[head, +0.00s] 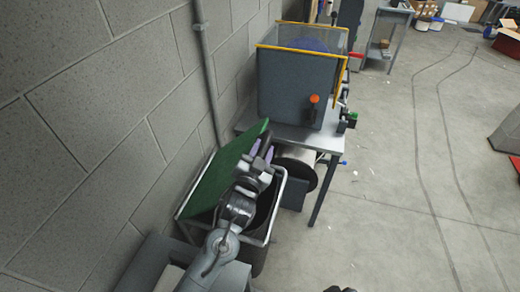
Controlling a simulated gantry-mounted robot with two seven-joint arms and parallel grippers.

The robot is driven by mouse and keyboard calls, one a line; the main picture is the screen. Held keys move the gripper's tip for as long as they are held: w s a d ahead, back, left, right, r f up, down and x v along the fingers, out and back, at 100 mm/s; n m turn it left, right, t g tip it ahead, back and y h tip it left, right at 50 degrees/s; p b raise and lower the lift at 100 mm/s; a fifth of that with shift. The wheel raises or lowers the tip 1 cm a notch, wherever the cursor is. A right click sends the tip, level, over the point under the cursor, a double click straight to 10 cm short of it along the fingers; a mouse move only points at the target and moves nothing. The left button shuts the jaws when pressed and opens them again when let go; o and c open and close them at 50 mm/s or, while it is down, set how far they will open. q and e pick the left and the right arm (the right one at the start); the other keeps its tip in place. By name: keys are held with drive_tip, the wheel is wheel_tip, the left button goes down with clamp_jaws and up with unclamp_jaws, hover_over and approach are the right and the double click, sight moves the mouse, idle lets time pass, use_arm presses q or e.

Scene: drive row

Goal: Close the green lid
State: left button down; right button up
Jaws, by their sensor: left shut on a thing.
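The green lid (222,172) stands tilted up and open on the bin (264,238), leaning toward the block wall. The bin has a pale tubular frame and a dark inside, partly hidden by my left arm. My left gripper (262,149), with purple fingers, is at the lid's upper right edge, shut on it. The exact contact is small and hard to see. My right gripper is not in view.
A table (284,132) with a grey machine box (296,88) with yellow edging stands just beyond the bin. A dark round drum (298,168) is under it. The block wall (100,110) is close on the left. Open concrete floor (400,200) lies to the right.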

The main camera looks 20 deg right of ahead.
use_arm(q)
drive_tip(key=shift+a+f, duration=0.1)
drive_tip(key=shift+f, duration=0.05)
drive_tip(key=c, duration=0.9)
unclamp_jaws()
drive_tip(key=shift+w, duration=0.1)
drive_tip(key=shift+r, duration=0.6)
drive_tip(key=r, duration=0.3)
drive_tip(key=shift+s+d+r, duration=0.25)
drive_tip(key=shift+d+r, duration=0.05)
drive_tip(key=s+d+r, duration=0.6)
drive_tip(key=s+d, duration=0.1)
drive_tip(key=d, duration=0.1)
drive_tip(key=shift+s+r+p, duration=0.15)
drive_tip(key=shift+s+p, duration=0.1)
drive_tip(key=shift+p, duration=0.2)
